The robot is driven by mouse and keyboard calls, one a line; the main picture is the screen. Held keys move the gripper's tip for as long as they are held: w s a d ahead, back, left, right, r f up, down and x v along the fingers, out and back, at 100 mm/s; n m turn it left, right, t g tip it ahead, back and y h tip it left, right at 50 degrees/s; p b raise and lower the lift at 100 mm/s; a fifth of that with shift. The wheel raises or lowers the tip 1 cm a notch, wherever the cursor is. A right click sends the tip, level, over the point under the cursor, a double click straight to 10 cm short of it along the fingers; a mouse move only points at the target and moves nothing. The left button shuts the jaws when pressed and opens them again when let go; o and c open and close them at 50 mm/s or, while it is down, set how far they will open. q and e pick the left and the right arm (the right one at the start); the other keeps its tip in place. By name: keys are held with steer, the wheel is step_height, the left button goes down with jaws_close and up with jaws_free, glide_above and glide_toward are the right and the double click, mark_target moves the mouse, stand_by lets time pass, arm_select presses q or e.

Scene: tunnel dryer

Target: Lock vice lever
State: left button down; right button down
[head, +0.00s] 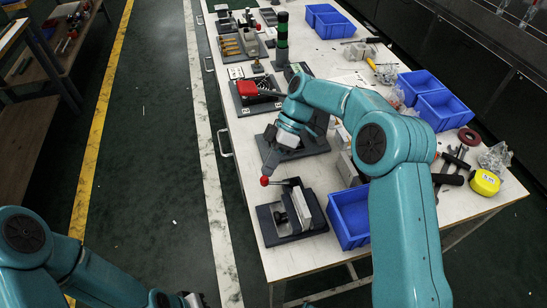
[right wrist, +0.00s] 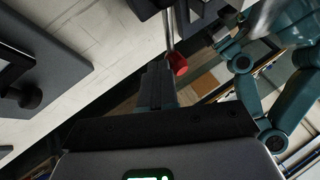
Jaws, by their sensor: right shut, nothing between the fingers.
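The vice (head: 306,208) stands on a dark base plate near the front left edge of the table, with a pale block between its jaws. Its lever (head: 279,183) points left and ends in a red knob (head: 264,181). My right gripper (head: 268,172) is shut and empty, with its fingertips right by the knob. In the right wrist view the knob (right wrist: 178,64) shows just beside the tips of the shut fingers (right wrist: 157,82); I cannot tell whether they touch. My left gripper (head: 196,299) is partly in view at the bottom edge, and its fingers are not clear.
A blue bin (head: 349,232) stands just right of the vice. Behind it is another dark fixture plate (head: 306,150), partly hidden by my right arm. A red-topped fixture (head: 252,90) stands farther back. Tools and a yellow tape measure (head: 484,182) lie at right. The floor left of the table is clear.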

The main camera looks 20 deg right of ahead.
steer(key=shift+s+a+n+g+h, duration=0.4)
steer(key=shift+s+n, duration=0.1)
steer(key=shift+n, duration=0.5)
steer(key=p+v, duration=1)
steer(key=v, duration=0.2)
steer(key=shift+w, duration=0.1)
stand_by(0.4)
